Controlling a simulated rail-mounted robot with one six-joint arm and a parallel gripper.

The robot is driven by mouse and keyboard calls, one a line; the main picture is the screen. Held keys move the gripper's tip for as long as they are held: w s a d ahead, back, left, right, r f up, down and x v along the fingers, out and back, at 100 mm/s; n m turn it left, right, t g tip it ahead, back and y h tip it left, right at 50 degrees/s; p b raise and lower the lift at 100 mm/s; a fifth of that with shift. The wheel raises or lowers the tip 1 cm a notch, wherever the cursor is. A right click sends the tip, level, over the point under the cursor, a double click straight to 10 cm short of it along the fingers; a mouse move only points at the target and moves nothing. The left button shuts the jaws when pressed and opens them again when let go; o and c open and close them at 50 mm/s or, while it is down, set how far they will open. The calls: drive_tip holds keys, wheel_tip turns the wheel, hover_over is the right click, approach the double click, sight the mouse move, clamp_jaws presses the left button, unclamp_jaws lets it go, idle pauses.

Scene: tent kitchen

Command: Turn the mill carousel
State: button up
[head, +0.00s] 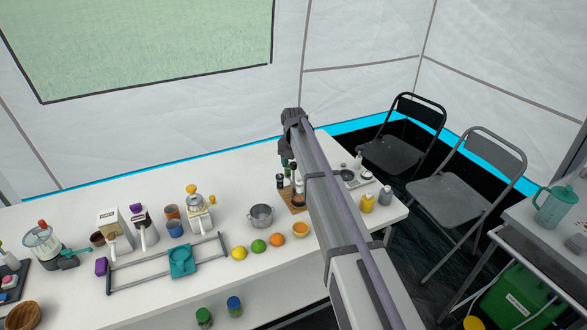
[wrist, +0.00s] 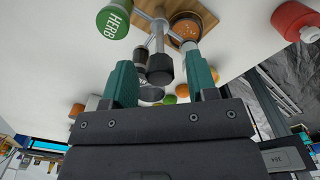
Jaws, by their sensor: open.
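The mill carousel stands on a wooden base (head: 297,203) at the back right of the white table; my arm hides part of it in the head view. In the wrist view its wooden base (wrist: 205,8) is at the top, with a metal post and arms. A green-topped HERB mill (wrist: 113,20) is at its left, a brown-topped mill (wrist: 185,28) at right, and a dark-capped one (wrist: 160,70) nearer me. My gripper (wrist: 160,62) is open, its teal fingers apart. The dark cap shows between them in the picture; I cannot tell whether they touch it.
A metal pot (head: 261,216) and several fruits (head: 258,246) lie left of the carousel. A yellow bottle (head: 368,203) and a scale (head: 350,176) stand right of it. A red-topped container (wrist: 292,18) is near in the wrist view.

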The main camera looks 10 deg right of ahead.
drive_tip(key=shift+c, duration=0.4)
drive_tip(key=c, duration=0.9)
drive_tip(key=shift+o, duration=0.2)
